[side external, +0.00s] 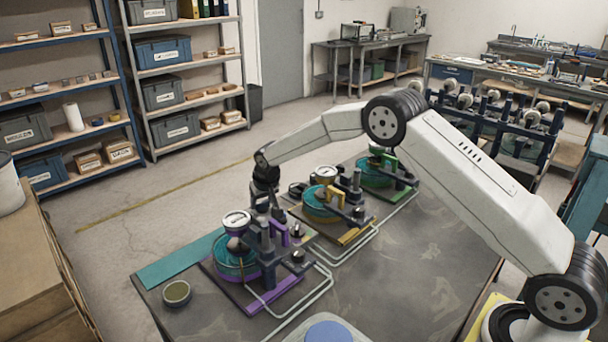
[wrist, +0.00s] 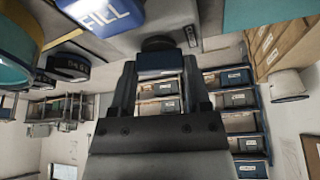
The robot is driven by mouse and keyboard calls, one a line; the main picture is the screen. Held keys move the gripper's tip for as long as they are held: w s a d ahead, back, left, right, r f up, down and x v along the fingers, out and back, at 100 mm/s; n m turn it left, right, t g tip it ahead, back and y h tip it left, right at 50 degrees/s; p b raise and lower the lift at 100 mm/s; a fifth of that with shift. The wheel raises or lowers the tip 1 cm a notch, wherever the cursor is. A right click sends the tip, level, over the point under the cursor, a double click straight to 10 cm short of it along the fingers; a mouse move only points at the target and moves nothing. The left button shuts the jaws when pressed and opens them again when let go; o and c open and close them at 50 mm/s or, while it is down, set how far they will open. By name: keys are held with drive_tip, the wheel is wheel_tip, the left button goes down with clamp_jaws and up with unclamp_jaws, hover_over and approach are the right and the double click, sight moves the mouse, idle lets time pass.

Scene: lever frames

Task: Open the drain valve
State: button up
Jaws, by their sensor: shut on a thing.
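My gripper (side external: 263,198) reaches down at the back of the nearest rig, which has a purple base (side external: 256,302) and a teal vessel (side external: 235,264). In the wrist view my gripper (wrist: 160,78) is shut on a dark blue handle-like block (wrist: 161,65) with a black round part above it. No label shows on the held block. A blue tag reading FILL (wrist: 110,14) is at the upper left of that view, beside the left finger. I cannot make out a drain label. The held part is too small to tell in the side view.
A yellow-based rig (side external: 322,206) and a green-based rig (side external: 378,172) stand farther along the table (side external: 400,270). A small round cup (side external: 176,292) sits at the front left. Pale pipes run right of the rigs. The table's right part is mostly clear.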

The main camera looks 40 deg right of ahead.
drive_tip(key=m+h, duration=0.1)
drive_tip(key=m, duration=0.2)
drive_tip(key=m+g+h, duration=0.1)
drive_tip(key=m, duration=0.2)
drive_tip(key=shift+w+a, duration=0.1)
drive_tip(key=m+g, duration=0.1)
drive_tip(key=m, duration=0.2)
drive_tip(key=m+g+h, duration=0.1)
drive_tip(key=m, duration=0.2)
idle(0.4)
drive_tip(key=o, duration=1.3)
drive_tip(key=shift+r, duration=0.1)
drive_tip(key=v, duration=0.7)
drive_tip(key=shift+w+a+r, duration=0.1)
drive_tip(key=shift+a+r, duration=0.15)
drive_tip(key=shift+r, duration=0.05)
